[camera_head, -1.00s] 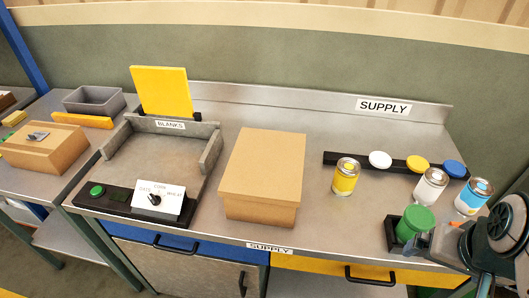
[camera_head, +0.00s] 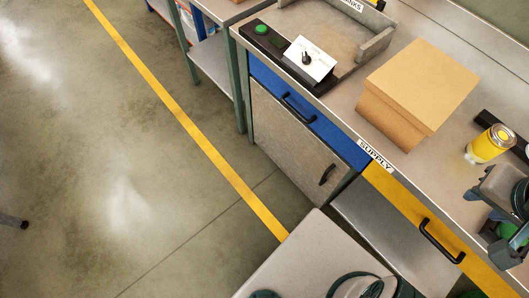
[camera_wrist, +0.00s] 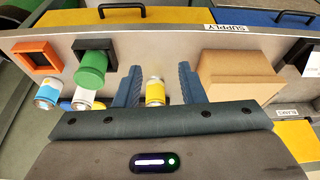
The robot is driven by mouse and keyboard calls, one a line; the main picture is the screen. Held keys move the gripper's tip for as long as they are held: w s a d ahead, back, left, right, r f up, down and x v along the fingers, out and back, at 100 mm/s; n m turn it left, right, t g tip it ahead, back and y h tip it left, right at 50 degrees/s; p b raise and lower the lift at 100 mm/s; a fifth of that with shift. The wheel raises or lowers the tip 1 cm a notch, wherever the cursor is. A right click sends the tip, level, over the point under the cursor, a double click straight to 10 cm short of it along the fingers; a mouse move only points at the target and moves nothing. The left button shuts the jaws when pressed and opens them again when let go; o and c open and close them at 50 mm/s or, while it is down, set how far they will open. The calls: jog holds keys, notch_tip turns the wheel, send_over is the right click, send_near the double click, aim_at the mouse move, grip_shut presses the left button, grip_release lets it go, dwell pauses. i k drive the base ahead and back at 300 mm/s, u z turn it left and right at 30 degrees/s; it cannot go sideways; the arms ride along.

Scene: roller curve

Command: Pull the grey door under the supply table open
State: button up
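The grey door (camera_head: 288,139) is in the head view, under the blue drawer (camera_head: 305,110) at the left end of the supply table. It looks shut, flush with the cabinet front. Its dark handle (camera_head: 327,173) is near the door's right edge. My gripper (camera_wrist: 159,88) is open over the table top, its two fingers well apart. A yellow can shows between the fingers, but nothing is gripped. In the head view only part of my gripper shows at the right edge, well right of the door and above it. The door is not visible in the wrist view.
The yellow drawer (camera_head: 408,210) with a black handle is right of the door, above a grey shelf. A cardboard box (camera_head: 420,85) and yellow can (camera_head: 490,144) stand on the table. Part of my own base shows at the bottom. The floor left of the door is clear.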

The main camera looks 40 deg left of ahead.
aim_at(315, 166)
jog(key=u, duration=1.1)
jog(key=k, duration=0.4)
jog(key=u, duration=0.5)
jog(key=i, duration=0.45)
jog(key=z, duration=0.05)
